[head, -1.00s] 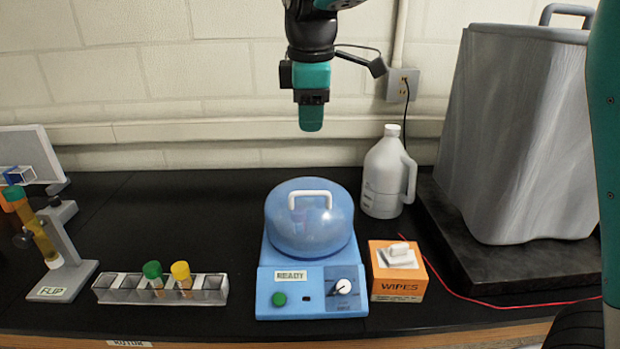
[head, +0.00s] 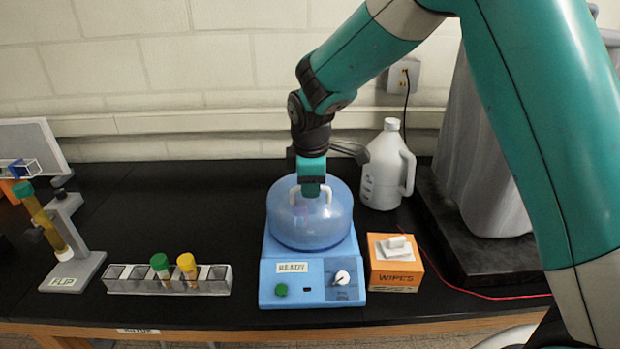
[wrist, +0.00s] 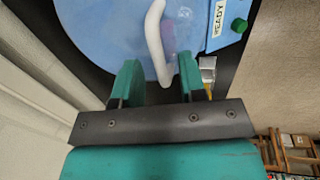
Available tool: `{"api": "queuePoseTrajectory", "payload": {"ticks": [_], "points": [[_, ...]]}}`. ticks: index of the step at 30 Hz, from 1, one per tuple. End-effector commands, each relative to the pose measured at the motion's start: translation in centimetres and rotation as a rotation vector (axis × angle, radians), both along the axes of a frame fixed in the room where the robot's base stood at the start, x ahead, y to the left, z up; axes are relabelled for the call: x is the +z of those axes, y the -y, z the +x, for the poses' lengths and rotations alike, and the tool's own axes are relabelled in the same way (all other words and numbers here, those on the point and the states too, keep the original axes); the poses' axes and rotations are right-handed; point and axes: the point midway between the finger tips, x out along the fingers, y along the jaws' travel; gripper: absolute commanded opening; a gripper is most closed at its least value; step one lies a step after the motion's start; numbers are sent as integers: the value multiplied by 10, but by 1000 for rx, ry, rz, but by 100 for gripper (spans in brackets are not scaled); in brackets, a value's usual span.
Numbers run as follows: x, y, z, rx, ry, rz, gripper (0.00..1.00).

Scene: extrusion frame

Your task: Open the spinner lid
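The spinner (head: 310,268) is a light blue box with a READY label, a green button and a dial. Its translucent blue domed lid (head: 290,222) is down on it. The lid's white loop handle (head: 327,193) stands on top and also shows in the wrist view (wrist: 154,35). My gripper (head: 311,188) is over the handle, pointing down. In the wrist view its two teal fingers (wrist: 158,80) are spread apart, with one end of the handle between them and space on both sides. The head view hides part of the handle behind the gripper.
An orange wipes box (head: 395,265) stands close to the spinner's right, with a white jug (head: 388,170) behind it. A tube rack (head: 215,285) with green- and yellow-capped tubes is at left. Further left is a grey FLIP stand (head: 80,262). A large grey-covered object (head: 470,150) is at right.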

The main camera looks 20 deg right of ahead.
Motion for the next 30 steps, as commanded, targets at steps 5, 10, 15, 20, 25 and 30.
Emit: {"api": "queuePoseTrajectory", "payload": {"ticks": [5, 10, 15, 20, 25, 30], "points": [[-3, 0, 0, -1, 0, 0, 38], [-3, 0, 0, -1, 0, 0, 33], [-3, 0, 1, 0, 0, 0, 0], [-3, 0, 1, 0, 0, 0, 0], [2, 1, 2, 0, 1, 0, 0], [14, 3, 6, 0, 3, 0, 0]]}}
